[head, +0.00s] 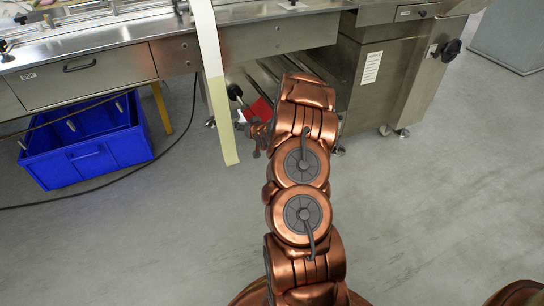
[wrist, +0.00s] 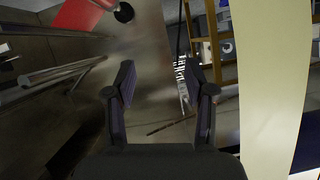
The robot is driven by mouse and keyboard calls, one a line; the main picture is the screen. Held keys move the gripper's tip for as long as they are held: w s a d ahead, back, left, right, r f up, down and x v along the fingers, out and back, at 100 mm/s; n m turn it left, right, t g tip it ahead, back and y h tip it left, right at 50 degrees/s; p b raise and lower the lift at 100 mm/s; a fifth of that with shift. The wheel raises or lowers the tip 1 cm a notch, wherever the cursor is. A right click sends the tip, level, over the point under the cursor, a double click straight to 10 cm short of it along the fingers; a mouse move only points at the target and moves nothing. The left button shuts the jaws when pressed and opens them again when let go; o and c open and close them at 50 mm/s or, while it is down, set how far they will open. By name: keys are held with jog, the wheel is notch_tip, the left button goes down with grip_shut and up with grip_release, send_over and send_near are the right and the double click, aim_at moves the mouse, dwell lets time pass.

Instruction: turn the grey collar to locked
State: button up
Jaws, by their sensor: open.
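I cannot pick out a grey collar for certain in either view. My gripper (wrist: 158,88) is open in the wrist view, with nothing between its two dark fingers. In the head view my gripper (head: 257,135) is small and partly hidden by my copper-coloured arm, in front of the machine's lower opening. A black round knob (head: 234,91) on a rod shows just beyond it, close to a red plate (head: 262,109). The wrist view also shows a black knob (wrist: 124,12) beside a red plate (wrist: 84,14), at the top left, apart from the fingers.
The steel machine (head: 100,62) spans the back. A blue crate (head: 92,158) is on the floor at left. Floor is clear at right.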

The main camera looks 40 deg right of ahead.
jog(key=s+d+f+m+t+h+b, duration=0.15)
jog(key=s+d+f+b, duration=0.3)
jog(key=f, duration=0.55)
jog(key=s+d+f+m+t+h+b, duration=0.1)
jog(key=s+d+f+t+b, duration=0.35)
jog(key=f, duration=0.55)
jog(key=w+d+g+b, duration=0.2)
jog(key=w+d+b, duration=0.2)
jog(key=w, duration=0.3)
jog(key=shift+w+r, duration=0.2)
jog(key=shift+c, duration=0.3)
grip_shut()
